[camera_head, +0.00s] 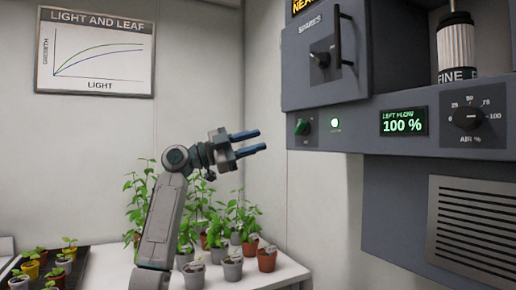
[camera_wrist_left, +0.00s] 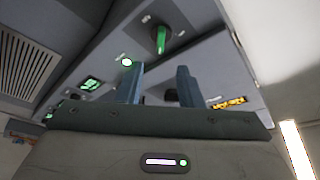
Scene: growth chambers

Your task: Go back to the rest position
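My left gripper (camera_head: 262,141) is raised on its arm, left of the grey control panel (camera_head: 350,125) and in front of the corner of the room. Its two blue fingers are parallel, with a gap between them, pointing right towards the panel. In the left wrist view the fingers (camera_wrist_left: 158,80) stand apart with nothing between them, and the panel with its green knob (camera_wrist_left: 160,40) and lit lamp (camera_wrist_left: 126,62) is beyond. The gripper appears clear of the panel. My right gripper is not in view.
The panel carries a green knob (camera_head: 302,127), a lit lamp (camera_head: 334,123), a display (camera_head: 403,121) reading LEFT FLOW 100 % and an AIR % dial (camera_head: 467,118). Above are a SPARES box (camera_head: 320,50) and a filter cylinder (camera_head: 456,48). Potted plants (camera_head: 232,267) stand on a white table below.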

